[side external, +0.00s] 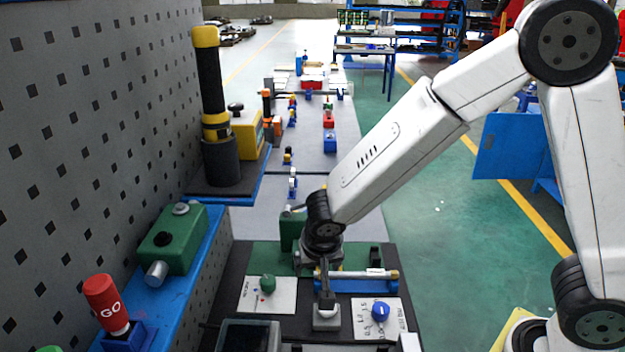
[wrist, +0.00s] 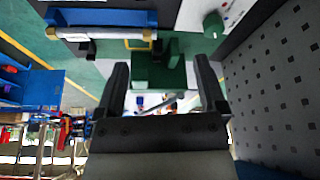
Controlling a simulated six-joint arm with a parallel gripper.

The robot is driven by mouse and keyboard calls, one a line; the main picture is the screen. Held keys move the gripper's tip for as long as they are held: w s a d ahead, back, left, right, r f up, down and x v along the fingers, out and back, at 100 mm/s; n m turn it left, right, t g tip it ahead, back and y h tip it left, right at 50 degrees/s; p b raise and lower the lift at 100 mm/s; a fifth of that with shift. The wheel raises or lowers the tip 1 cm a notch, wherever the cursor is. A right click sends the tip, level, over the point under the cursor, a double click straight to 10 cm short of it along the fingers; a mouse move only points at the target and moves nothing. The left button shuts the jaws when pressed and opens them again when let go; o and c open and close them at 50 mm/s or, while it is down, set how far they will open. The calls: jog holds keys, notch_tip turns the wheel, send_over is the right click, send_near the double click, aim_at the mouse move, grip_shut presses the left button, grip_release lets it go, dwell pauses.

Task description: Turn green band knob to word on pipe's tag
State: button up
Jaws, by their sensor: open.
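The green knob (side external: 267,284) sits on a white dial plate (side external: 284,300) left of my gripper; its markings are too small to read. The knob also shows at the upper right of the wrist view (wrist: 213,24). A pipe (side external: 345,274) with brass-coloured ends lies on a blue holder to the right. Its white tag (side external: 375,271) is too small to read. In the wrist view the pipe (wrist: 95,33) is at the upper left. My gripper (wrist: 160,66) is open and empty, its two dark fingers apart, behind the plate in the side view. It does not touch the knob.
A green box (side external: 292,229) stands just behind my gripper and shows between its fingers in the wrist view. A blue knob (side external: 380,311) on a second white plate is at the right. A grey block (side external: 326,319) stands between the plates. A perforated grey wall (side external: 95,130) bounds the left.

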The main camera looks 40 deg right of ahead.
jog(key=w+f+n+y, duration=0.1)
jog(key=w+f+n, duration=0.1)
jog(key=n, duration=0.1)
jog(key=n+y, duration=0.4)
jog(key=n, duration=0.7)
send_near(268, 279)
jog(key=shift+a+f, duration=0.2)
jog(key=shift+f, duration=0.6)
jog(key=shift+f, duration=0.1)
jog(key=shift+x, duration=3.85)
jog(key=shift+w, duration=0.2)
